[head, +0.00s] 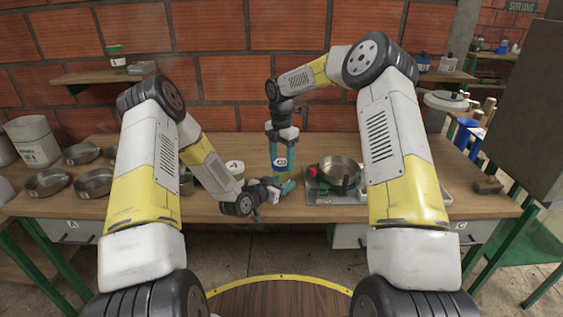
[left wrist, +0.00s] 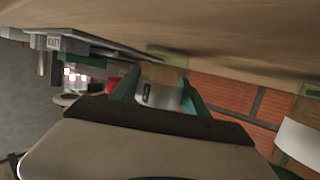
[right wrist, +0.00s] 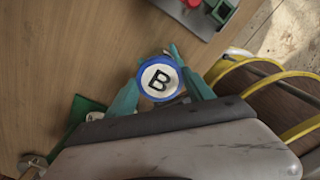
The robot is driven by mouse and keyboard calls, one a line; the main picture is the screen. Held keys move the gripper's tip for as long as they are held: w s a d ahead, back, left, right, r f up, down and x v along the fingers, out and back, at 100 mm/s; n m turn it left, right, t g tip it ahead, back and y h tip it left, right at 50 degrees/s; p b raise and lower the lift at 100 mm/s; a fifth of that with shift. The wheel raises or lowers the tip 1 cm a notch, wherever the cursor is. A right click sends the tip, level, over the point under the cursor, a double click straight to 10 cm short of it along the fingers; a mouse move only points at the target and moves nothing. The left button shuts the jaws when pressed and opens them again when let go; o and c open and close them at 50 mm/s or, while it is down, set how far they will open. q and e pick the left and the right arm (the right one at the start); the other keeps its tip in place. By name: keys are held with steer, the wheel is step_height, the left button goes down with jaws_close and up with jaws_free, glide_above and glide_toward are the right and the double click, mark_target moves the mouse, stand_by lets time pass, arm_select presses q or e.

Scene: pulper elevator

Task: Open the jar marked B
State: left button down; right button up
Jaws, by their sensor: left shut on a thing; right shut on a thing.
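The jar marked B (head: 281,174) stands on the workbench near its front edge. Its blue-rimmed white lid with a black B (right wrist: 159,78) lies between the fingers of my right gripper (head: 281,154), which reaches down from above and is shut on it. My left gripper (head: 286,187) comes in low from the left and is shut on the jar's body (left wrist: 159,88), which shows between its teal fingers in the left wrist view. The lid appears to sit on the jar; the fingers hide much of the seam and the body.
A jar marked A (head: 235,168) stands just left, partly behind my left arm. A metal pan (head: 339,170) sits on a grey device with a red button to the right. Several metal bowls (head: 93,182) are at the left. A brick wall (head: 220,90) closes the back.

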mark_target(281, 162)
steer(key=shift+r, duration=0.5)
steer(key=shift+r, duration=0.15)
steer(key=shift+r, duration=1.9)
arm_select(q)
steer(key=shift+c, duration=2.4)
jaws_free()
